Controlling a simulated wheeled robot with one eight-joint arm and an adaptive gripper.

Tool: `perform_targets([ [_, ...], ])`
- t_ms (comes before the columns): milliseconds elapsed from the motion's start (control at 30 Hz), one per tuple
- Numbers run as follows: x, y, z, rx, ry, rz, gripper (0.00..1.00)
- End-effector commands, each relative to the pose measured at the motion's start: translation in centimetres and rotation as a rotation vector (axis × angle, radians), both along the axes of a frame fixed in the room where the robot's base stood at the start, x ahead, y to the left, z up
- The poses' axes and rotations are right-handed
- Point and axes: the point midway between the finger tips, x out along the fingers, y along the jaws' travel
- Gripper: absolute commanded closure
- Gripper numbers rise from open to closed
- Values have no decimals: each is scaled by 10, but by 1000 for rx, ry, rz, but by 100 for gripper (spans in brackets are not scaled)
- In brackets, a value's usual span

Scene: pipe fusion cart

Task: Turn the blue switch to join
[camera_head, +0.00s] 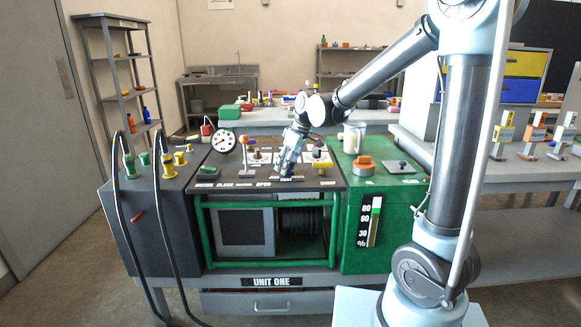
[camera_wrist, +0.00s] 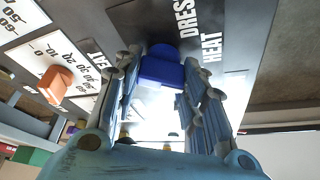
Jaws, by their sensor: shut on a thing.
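The blue switch (camera_wrist: 162,67) stands on the dark top panel of the cart, between the two fingers of my gripper (camera_wrist: 163,78) in the wrist view. My gripper is shut on it, with a finger on either side. Labels reading DRESS and HEAT are printed on the panel right of the switch in that view. In the head view my gripper (camera_head: 288,170) points down at the panel's front middle and mostly hides the switch. I cannot tell which label the switch points to.
An orange knob (camera_wrist: 56,84) sits on a white dial left of my gripper in the wrist view. The green cabinet (camera_head: 388,215) is at right.

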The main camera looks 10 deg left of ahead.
Motion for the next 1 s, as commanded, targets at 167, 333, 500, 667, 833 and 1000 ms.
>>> perform_targets([
  [167, 3, 0, 1, 0, -5, -14, 76],
  [333, 3, 1, 1, 1, -7, -124, 76],
  [500, 3, 0, 1, 1, -6, -234, 76],
  [667, 4, 0, 1, 1, -7, -264, 76],
  [833, 4, -1, 1, 0, -6, -263, 55],
  [1000, 2, -1, 1, -1, -4, -262, 16],
])
